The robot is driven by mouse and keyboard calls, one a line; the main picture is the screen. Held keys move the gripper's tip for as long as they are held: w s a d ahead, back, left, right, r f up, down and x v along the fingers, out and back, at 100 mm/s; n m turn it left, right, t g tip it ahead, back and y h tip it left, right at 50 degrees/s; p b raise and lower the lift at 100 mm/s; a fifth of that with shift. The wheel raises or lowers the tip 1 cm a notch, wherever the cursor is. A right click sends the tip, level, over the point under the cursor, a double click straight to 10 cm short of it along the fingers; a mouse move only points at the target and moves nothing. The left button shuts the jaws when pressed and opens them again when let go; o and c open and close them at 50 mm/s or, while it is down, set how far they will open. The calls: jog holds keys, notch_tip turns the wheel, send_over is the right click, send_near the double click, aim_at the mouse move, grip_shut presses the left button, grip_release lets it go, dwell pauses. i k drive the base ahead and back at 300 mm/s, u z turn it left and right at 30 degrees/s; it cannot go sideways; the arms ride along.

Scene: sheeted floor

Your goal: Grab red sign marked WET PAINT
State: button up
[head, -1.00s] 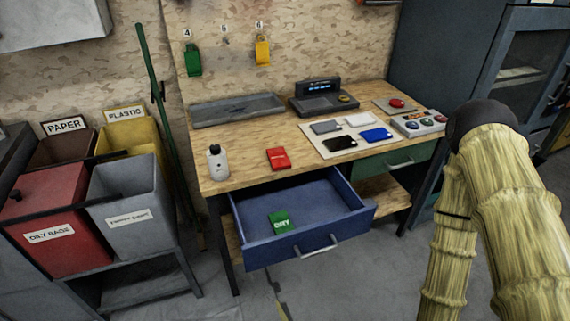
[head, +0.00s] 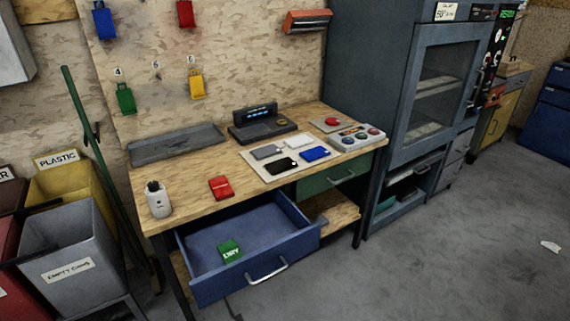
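A small red sign (head: 221,188) lies on the wooden workbench (head: 185,185) near its front edge, behind the open drawer. Its lettering is too small to read. A green sign (head: 230,251) with white letters, seemingly DRY, lies in the open blue drawer (head: 300,235). A red tag (head: 185,13) also hangs high on the wall board. My gripper is not in view.
A white bottle (head: 159,200) stands left of the red sign. Several cards lie on a pale mat (head: 257,155) to the right. The drawer juts out over the floor. Bins (head: 75,250) stand at left. Open floor (head: 450,250) lies at right.

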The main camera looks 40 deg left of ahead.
aim_at(222, 190)
jog(key=z, duration=0.25)
jog(key=i, duration=2.05)
jog(key=u, duration=3.15)
